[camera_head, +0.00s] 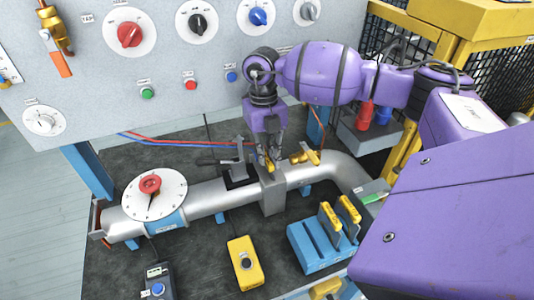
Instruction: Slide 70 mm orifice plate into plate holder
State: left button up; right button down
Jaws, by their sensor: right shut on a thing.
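The plate holder (273,192) is a grey upright block set in the silver pipe at mid-picture. My right gripper (270,162) points down just above the holder and is shut on a plate with a yellow handle, taken to be the 70 mm orifice plate (265,160). Only bits of yellow show between the fingers. The plate's body is hidden, so I cannot tell how deep it sits in the holder. A blue rack (309,252) at the lower right holds two more yellow-handled plates (330,217). My left gripper is out of view.
A round gauge with a red knob (150,185) sits on the pipe's left part. A dark clamp with a lever (237,165) and a yellow valve handle (304,156) flank the holder. A yellow box (245,263) lies in front. The control panel (150,75) stands behind.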

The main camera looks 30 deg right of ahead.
jog(key=shift+f, duration=0.15)
jog(key=shift+f, duration=0.2)
dwell(0.5)
jog(key=c, duration=1.7)
grip_release()
jog(key=shift+o, duration=0.2)
notch_tip(320, 180, up, 10)
jog(key=shift+f, duration=0.1)
